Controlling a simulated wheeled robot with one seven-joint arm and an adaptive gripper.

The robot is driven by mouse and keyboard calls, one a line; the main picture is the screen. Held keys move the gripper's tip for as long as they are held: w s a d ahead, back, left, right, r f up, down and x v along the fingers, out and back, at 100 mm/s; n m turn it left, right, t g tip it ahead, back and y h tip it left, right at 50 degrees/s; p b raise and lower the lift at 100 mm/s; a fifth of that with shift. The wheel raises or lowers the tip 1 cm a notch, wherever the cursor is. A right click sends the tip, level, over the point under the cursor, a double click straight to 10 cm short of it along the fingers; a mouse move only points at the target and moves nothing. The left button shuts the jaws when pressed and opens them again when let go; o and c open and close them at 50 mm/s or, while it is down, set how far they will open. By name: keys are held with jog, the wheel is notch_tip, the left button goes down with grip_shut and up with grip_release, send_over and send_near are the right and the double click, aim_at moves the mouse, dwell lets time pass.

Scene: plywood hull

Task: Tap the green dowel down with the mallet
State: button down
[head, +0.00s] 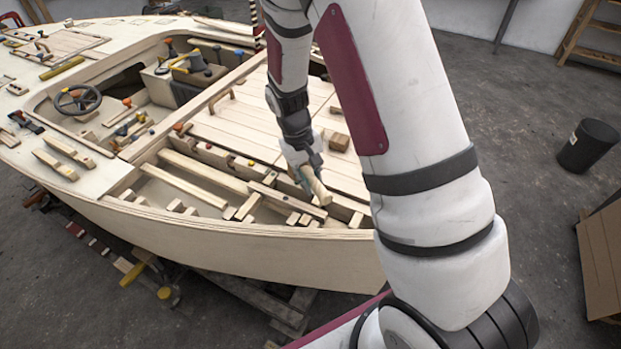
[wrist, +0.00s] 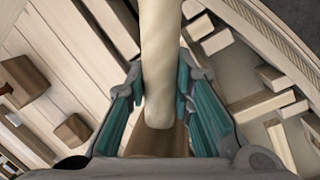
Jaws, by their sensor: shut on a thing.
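My gripper (head: 307,172) is above the right end of the open slot along the near side of the hull. It is shut on a pale wooden, rounded bar, which I take to be the mallet (head: 317,188). In the wrist view the mallet (wrist: 162,40) runs between the teal fingers of my gripper (wrist: 162,88) and out of the top of the picture. Its full shape, including the head, is cut off there. Small coloured peg tops (head: 231,160) line the slot to the left of my gripper. I cannot tell surely which is the green dowel.
The plywood hull (head: 240,245) fills the left and middle, with ribs and loose blocks in its slot. A brown block (head: 339,142) lies on the planked deck (head: 240,125). A steering wheel (head: 78,99) stands further left. A dark bin (head: 588,146) is on the floor at right.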

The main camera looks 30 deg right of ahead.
notch_tip(320, 180, down, 5)
jog(key=shift+w+r+b, duration=0.1)
jog(key=shift+b, duration=1.05)
jog(key=shift+r+p, duration=1.45)
jog(key=shift+r, duration=1.15)
